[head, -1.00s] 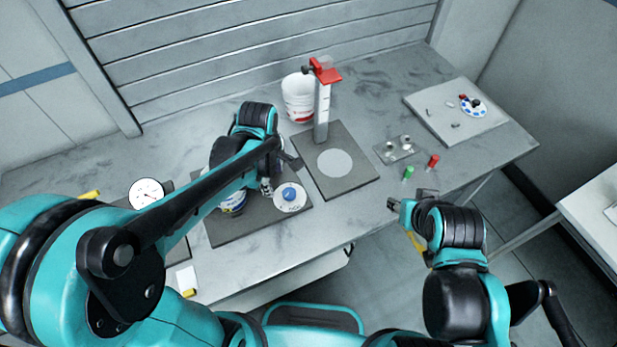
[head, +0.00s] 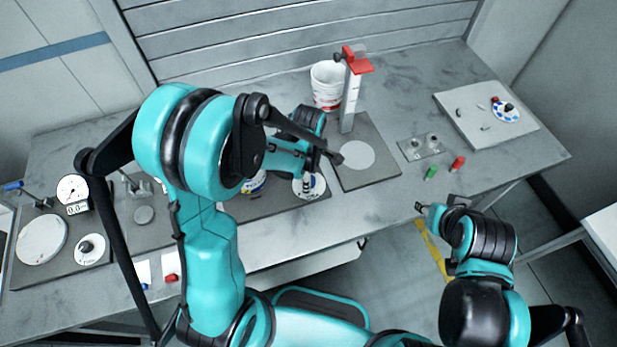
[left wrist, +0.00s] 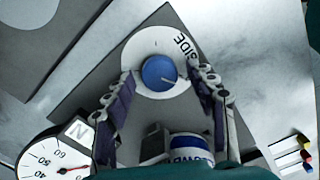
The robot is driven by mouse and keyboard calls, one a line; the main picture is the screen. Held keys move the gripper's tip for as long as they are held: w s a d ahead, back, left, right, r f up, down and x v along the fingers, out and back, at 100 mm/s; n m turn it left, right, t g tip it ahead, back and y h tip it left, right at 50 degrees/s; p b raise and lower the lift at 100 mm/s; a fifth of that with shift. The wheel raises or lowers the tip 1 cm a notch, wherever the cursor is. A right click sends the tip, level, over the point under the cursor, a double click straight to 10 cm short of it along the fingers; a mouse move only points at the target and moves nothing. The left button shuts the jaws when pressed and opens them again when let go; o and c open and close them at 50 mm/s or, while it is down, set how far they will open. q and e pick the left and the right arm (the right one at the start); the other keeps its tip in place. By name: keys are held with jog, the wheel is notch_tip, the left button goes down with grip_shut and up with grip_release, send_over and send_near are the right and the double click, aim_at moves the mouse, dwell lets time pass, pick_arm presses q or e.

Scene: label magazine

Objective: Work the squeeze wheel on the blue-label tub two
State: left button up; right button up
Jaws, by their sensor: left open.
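The blue squeeze wheel (left wrist: 159,73) sits on a white dial disc (left wrist: 137,47) lettered SIDE in the left wrist view. My left gripper (left wrist: 166,77) is open, with one finger on each side of the wheel; I cannot tell whether they touch it. The blue-label tub (left wrist: 192,148) shows in part below the wheel, between the fingers. In the head view the tub (head: 256,181) is partly hidden by my arm, and the left hand covers much of the dial disc (head: 309,190). My right gripper (head: 437,204) hangs off the table's front edge, its fingers apart and empty.
A round gauge (left wrist: 58,162) marked N stands close left of the left gripper. A red-topped post (head: 349,100) and a white bucket (head: 326,85) stand behind the hand. Green (head: 431,172) and red (head: 457,163) small cylinders lie to the right.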

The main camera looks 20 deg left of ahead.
pick_arm(q)
jog(key=c, duration=1.2)
jog(key=shift+o, duration=0.2)
